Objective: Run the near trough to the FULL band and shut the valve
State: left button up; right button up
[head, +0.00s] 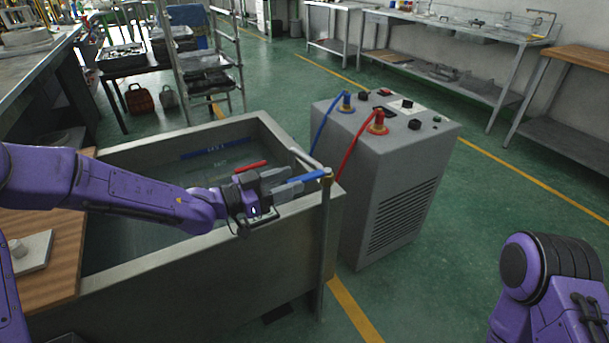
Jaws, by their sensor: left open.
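The near trough (270,126) is a large grey open tank holding dull, clear-looking liquid. A blue band (215,149) with faint lettering runs along its far inner wall; the liquid surface looks lower than the band, but the exact gap is hard to read. At the trough's right side a standpipe (327,235) carries a brass valve with a blue lever (306,176) and a grey spout (305,158). My left gripper (287,181) is open at the blue lever, its grey fingers close to the lever's left end. Whether they touch it is unclear. My right gripper is out of view.
A grey machine (385,170) with red and blue hoses stands right of the trough. A short red bar (250,166) shows behind my left gripper. A wooden board (55,250) lies at the trough's left. Green floor is open at right.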

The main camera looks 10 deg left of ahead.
pick_arm(q)
jog(key=v, duration=0.5)
